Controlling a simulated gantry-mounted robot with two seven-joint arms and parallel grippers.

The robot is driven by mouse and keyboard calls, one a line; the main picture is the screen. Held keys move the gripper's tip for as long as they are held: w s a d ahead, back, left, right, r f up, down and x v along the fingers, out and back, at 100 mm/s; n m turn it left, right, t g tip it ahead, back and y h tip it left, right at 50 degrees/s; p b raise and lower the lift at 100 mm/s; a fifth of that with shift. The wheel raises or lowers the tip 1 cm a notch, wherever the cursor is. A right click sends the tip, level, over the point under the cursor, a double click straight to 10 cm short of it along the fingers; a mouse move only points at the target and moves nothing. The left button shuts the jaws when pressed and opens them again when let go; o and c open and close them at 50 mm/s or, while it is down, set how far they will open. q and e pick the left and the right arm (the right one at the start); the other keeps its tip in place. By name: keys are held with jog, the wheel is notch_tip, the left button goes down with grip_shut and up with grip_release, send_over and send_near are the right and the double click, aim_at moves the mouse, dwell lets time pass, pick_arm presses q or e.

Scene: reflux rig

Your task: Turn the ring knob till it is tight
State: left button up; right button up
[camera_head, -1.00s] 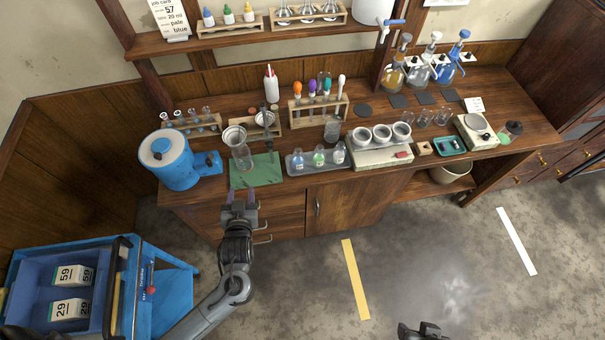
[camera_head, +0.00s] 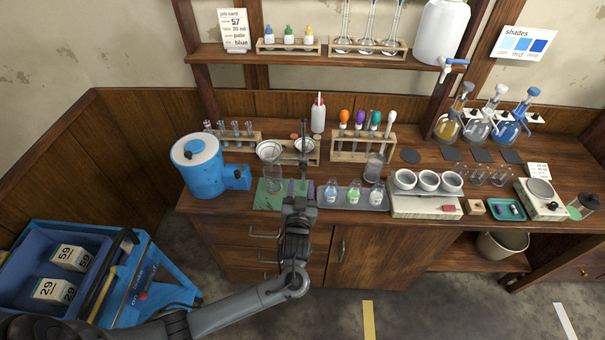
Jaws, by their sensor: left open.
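I cannot make out the ring knob for certain; it is too small or hidden. A green mat (camera_head: 266,196) lies near the front edge of the bench, with a clear glass vessel (camera_head: 273,178) upright at its back. Behind it are a pale round bowl or strainer (camera_head: 269,150) and a second one (camera_head: 306,146) by a thin dark upright. My left gripper (camera_head: 300,187) is open at the right side of the mat, its fingers pointing towards the back of the bench. I see nothing between them. My right gripper is out of view.
A blue machine (camera_head: 198,168) stands left of the mat. A grey tray (camera_head: 343,204) with small flasks sits close on the gripper's right. A white block (camera_head: 424,206) with several cups is further right. A tube rack (camera_head: 362,148) stands behind.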

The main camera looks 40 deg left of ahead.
aim_at(303, 170)
pick_arm(q)
jog(key=shift+x, duration=2.85)
grip_shut()
